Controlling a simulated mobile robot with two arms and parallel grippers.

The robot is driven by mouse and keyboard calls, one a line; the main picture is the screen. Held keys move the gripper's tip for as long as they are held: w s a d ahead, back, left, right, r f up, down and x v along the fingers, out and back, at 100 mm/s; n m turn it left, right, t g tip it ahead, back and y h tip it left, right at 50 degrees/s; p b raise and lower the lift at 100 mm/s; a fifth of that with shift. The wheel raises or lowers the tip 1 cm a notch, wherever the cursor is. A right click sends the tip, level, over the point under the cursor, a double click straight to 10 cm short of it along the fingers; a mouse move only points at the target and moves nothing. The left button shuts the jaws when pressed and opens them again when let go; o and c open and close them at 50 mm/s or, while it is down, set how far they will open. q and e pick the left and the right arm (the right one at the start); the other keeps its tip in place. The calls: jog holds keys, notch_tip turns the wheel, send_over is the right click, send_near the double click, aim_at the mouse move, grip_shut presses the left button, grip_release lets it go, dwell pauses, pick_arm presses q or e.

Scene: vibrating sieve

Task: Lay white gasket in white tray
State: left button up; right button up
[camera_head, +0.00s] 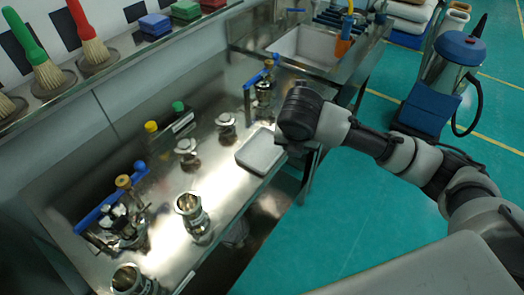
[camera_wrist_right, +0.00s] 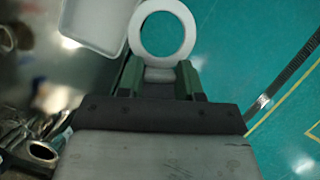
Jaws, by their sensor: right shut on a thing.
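The white gasket (camera_wrist_right: 163,60) is a flat white ring in the right wrist view. My right gripper (camera_wrist_right: 160,72) is shut on its near edge with the green fingertips. The ring sticks out ahead of the fingers, over the teal floor in that view. The white tray (camera_head: 261,153) is shallow, looks empty and lies near the front edge of the steel bench. It also shows in the right wrist view (camera_wrist_right: 95,22), just left of the gasket. In the head view my right wrist is just right of the tray and hides the fingers. My left gripper is not in view.
Metal fittings (camera_head: 193,215) and blue-handled clamps (camera_head: 120,225) stand on the bench left of the tray. A sink (camera_head: 305,46) is behind. A shelf with brushes (camera_head: 90,42) runs along the wall. A blue-topped metal vessel (camera_head: 455,62) stands on the floor at right.

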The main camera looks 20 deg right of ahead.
jog(key=p, duration=0.1)
send_over(261, 156)
jog(key=s, duration=0.1)
jog(key=f, duration=0.6)
jog(key=shift+s+a, duration=0.2)
jog(key=shift+a, duration=0.1)
jog(key=shift+f+p, duration=0.4)
jog(key=shift+f, duration=1.7)
jog(key=o, duration=0.6)
jog(key=shift+f, duration=0.1)
jog(key=v, duration=1.2)
jog(key=shift+b, duration=0.35)
